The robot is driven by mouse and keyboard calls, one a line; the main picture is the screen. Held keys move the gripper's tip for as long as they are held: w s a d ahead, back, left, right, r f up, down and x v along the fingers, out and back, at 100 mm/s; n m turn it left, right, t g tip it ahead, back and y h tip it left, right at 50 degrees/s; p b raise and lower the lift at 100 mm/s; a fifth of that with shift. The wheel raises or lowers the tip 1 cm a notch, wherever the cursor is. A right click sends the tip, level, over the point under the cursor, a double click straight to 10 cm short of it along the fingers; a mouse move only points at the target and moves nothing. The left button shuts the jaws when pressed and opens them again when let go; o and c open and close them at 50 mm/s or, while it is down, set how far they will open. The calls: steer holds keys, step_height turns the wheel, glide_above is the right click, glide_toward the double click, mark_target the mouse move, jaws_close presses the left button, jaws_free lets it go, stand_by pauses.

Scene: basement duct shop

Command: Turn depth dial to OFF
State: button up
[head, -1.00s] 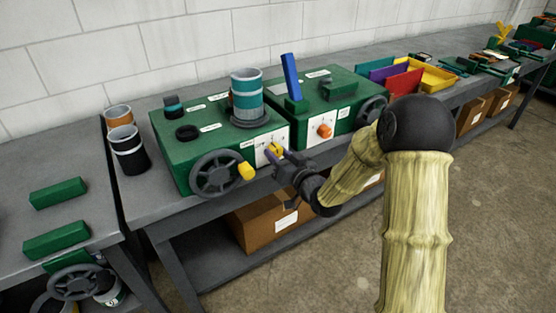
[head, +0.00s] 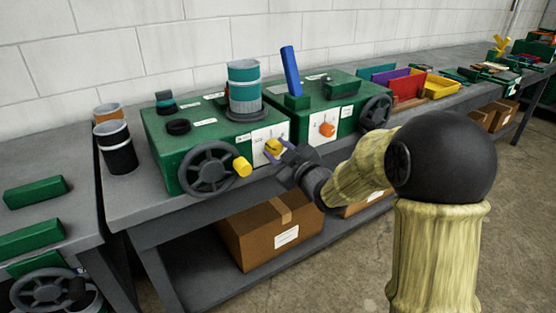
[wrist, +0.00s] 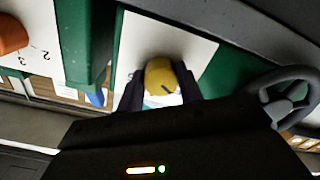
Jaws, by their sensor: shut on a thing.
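A yellow dial (head: 272,147) sits on a white plate (head: 259,155) on the front of the left green machine (head: 175,143). My gripper (head: 279,149) is at the plate with its fingers on either side of the dial. In the wrist view the yellow dial (wrist: 160,78) is between the two dark fingers (wrist: 161,92), and they are shut on it. The plate's lettering around the dial is too small or hidden to read. An orange dial (head: 327,130) is on the right green machine's white plate, away from my gripper.
A dark handwheel (head: 208,169) with a yellow knob (head: 242,167) sticks out left of the dial. Another handwheel (head: 376,112) is on the right machine. A cardboard box (head: 268,232) is on the shelf below. Open floor lies in front.

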steer(key=shift+n, duration=0.3)
steer(key=o, duration=1)
steer(key=v, duration=1.7)
steer(key=shift+s+b, duration=0.2)
steer(key=shift+b, duration=0.25)
steer(key=shift+d, duration=0.1)
